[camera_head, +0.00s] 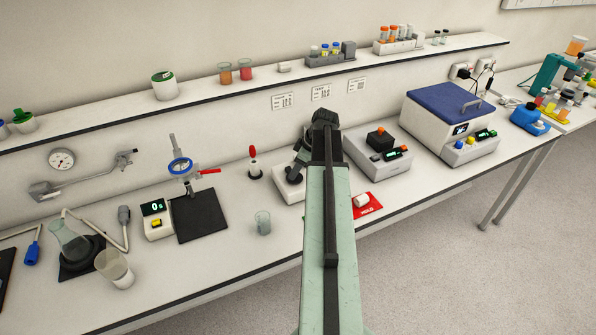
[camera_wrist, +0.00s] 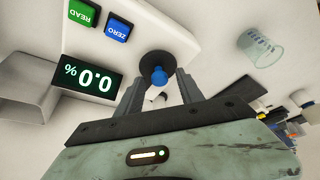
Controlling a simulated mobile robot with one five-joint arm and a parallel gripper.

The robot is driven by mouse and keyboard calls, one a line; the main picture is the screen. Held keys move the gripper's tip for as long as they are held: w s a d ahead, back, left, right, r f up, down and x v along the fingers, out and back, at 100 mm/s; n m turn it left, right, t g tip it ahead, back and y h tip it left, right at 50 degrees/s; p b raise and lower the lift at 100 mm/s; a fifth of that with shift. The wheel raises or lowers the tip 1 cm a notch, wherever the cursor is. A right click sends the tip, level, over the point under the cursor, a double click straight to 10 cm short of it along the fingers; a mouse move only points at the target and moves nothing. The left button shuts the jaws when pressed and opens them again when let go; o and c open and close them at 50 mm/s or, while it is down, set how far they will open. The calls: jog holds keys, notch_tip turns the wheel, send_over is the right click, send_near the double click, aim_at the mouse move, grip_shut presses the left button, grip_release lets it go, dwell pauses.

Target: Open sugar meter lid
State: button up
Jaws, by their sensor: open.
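The sugar meter (camera_wrist: 175,28) is a white box in the wrist view, with a green READ button, a blue ZERO button and a dark display (camera_wrist: 87,82) reading 0.0 %, seen upside down. Its round black lid (camera_wrist: 152,58) lies on the white top and carries a small blue knob (camera_wrist: 159,76). My gripper (camera_wrist: 158,80) is open, with one finger on each side of the blue knob. I cannot tell whether either finger touches it. In the head view the white meter (camera_head: 288,187) is partly hidden by my arm and gripper (camera_head: 298,163).
A glass beaker (camera_head: 263,222) stands left of my arm, and a red-topped black piece (camera_head: 254,165) stands behind it. A red HOLD card (camera_head: 368,208) with a white item lies right of my arm. A grey instrument (camera_head: 380,158) is close behind. The front bench strip is mostly clear.

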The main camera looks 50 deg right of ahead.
grip_shut()
dwell(1.2)
jog(key=shift+s+d, duration=0.1)
jog(key=shift+d, duration=0.15)
jog(key=shift+a, duration=0.2)
